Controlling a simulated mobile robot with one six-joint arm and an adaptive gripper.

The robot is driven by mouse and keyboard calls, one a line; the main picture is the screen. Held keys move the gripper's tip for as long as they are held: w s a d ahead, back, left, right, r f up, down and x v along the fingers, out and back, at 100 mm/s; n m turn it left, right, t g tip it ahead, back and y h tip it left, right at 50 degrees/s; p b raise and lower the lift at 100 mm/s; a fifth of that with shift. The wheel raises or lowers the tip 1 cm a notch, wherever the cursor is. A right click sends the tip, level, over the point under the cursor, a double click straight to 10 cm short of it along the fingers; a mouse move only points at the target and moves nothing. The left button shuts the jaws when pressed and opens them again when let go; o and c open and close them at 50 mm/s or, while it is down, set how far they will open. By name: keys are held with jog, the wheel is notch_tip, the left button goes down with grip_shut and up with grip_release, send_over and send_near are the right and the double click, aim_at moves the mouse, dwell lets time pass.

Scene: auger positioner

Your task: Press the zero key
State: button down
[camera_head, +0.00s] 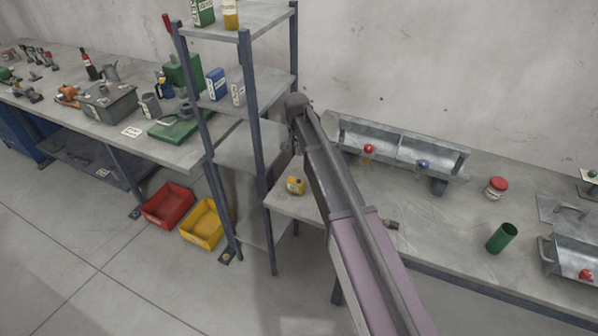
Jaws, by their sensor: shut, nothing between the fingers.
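I cannot make out a zero key in the head view; any markings are too small to read. A long grey metal trough unit (400,150) with a red knob (369,149) and a blue knob (423,164) stands at the back of the right bench. A small yellow block (295,185) sits near that bench's left end. My arm reaches from the lower right up to the shelf rack, and its far end is by the bench's left end. My gripper is not seen; the arm hides the area behind it.
A shelf rack (250,85) stands left of my arm. The right bench (450,220) holds a green cup (502,238), a red-lidded jar (496,187) and a metal tray (575,258). A cluttered left bench (165,150) has red (167,207) and yellow (205,225) bins below.

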aim_at(299, 181)
jog(key=shift+a+r, duration=0.1)
jog(key=shift+r, duration=0.25)
jog(key=shift+f, duration=0.2)
notch_tip(299, 181, down, 14)
jog(key=b, duration=1.3)
jog(key=shift+r+b, duration=0.2)
jog(key=shift+b, duration=0.15)
jog(key=shift+f, duration=0.1)
dwell(0.4)
